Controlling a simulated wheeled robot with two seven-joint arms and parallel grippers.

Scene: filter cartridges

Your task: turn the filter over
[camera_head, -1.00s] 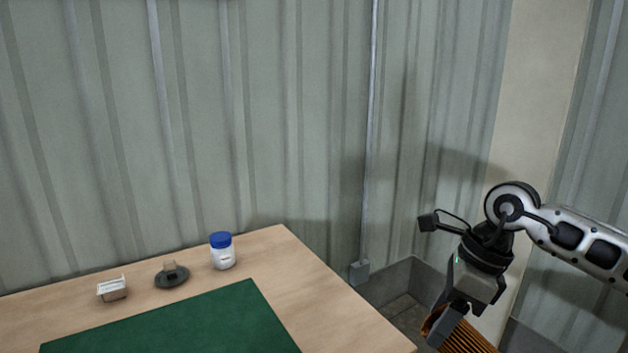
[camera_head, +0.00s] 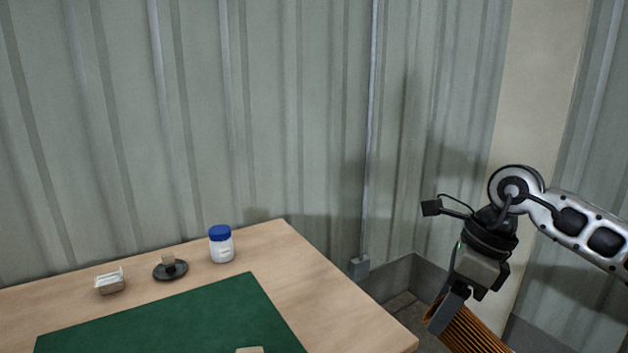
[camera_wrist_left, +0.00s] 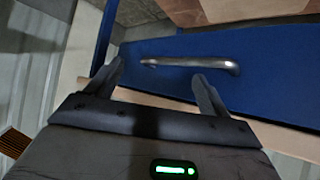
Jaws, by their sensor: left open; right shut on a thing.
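The filter (camera_head: 470,331) is an orange-brown pleated cartridge at the bottom right of the head view, partly cut off by the lower edge. My right gripper (camera_head: 441,312) is shut on it and holds it tilted, to the right of the table. In the left wrist view a brown ribbed piece at the left edge looks like the same filter (camera_wrist_left: 13,143). My left gripper (camera_wrist_left: 158,82) is open in that view, with nothing between its fingers. The left gripper does not show in the head view.
A wooden table (camera_head: 340,318) carries a green mat (camera_head: 170,320), a white jar with a blue lid (camera_head: 221,246), a dark round piece (camera_head: 170,270) and a small box (camera_head: 110,283). A blue panel with a metal handle (camera_wrist_left: 190,64) lies before the left gripper. A corrugated wall stands behind.

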